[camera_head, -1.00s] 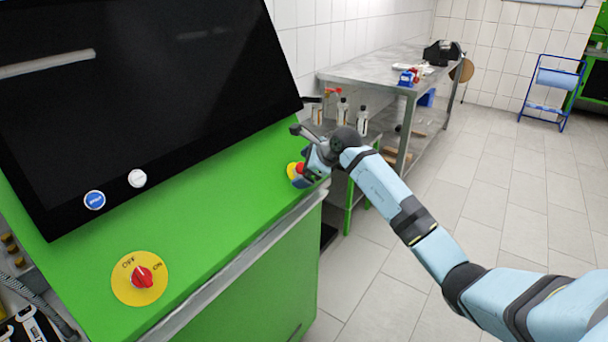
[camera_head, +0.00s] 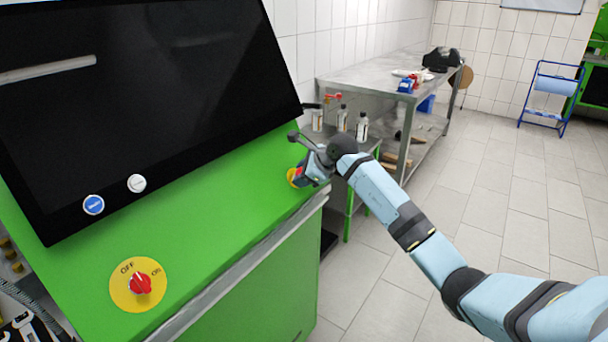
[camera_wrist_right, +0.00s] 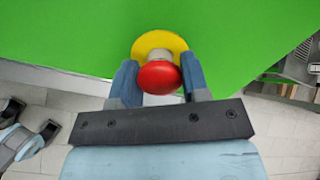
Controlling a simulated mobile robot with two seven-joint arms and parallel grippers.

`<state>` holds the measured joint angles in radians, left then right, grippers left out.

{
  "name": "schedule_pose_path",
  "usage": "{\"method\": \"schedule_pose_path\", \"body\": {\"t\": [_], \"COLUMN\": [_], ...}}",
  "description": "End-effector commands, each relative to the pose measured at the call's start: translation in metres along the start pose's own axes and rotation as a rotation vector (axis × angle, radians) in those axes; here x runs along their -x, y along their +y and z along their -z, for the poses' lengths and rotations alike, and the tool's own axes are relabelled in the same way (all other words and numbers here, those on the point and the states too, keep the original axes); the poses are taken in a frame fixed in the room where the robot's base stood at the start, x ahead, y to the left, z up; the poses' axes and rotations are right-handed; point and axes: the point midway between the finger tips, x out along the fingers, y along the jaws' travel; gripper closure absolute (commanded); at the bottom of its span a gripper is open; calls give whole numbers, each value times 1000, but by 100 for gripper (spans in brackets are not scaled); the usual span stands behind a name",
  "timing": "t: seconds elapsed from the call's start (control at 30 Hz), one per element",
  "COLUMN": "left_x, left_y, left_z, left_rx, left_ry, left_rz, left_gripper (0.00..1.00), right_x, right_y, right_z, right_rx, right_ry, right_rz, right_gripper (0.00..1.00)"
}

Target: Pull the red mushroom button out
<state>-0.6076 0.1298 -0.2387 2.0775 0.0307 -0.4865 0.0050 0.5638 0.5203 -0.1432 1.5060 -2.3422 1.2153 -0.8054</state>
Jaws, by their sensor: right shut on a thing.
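The red mushroom button (camera_wrist_right: 158,76) has a round red cap on a pale stem, which shows above the cap in the right wrist view. It rises from a yellow round plate (camera_wrist_right: 160,41) on the green panel. My right gripper (camera_wrist_right: 159,82) is shut on the button, with one blue-grey finger on each side of the cap. In the head view my right gripper (camera_head: 306,174) is at the right end of the panel. There it hides most of the button, and part of the yellow plate (camera_head: 292,177) shows. My left gripper is not in view.
The green console (camera_head: 215,200) carries a large black screen (camera_head: 150,90), blue and white buttons, and a red OFF/ON switch (camera_head: 140,284) on a yellow disc. Bottles (camera_head: 342,119) stand on a low surface behind my right gripper. A metal workbench (camera_head: 375,75) stands beyond. Tiled floor at right is open.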

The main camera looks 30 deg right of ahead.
Motion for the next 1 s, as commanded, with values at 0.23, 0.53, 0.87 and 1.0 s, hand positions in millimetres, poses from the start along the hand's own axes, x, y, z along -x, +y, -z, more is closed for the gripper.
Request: {"method": "schedule_pose_path", "body": {"t": [0.23,0.53,0.87,1.0], "left_x": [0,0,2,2], "left_y": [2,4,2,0], "left_z": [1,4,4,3], "left_rx": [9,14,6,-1], "left_ry": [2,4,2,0], "left_rz": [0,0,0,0], "left_gripper": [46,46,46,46], "right_x": [0,5,8,7], "right_y": [0,0,0,0], "right_z": [0,0,0,0], "right_rx": [0,1,0,0], "right_ry": [0,2,1,0], "right_rz": [0,0,0,0], "right_gripper": [79,79,26,0]}}
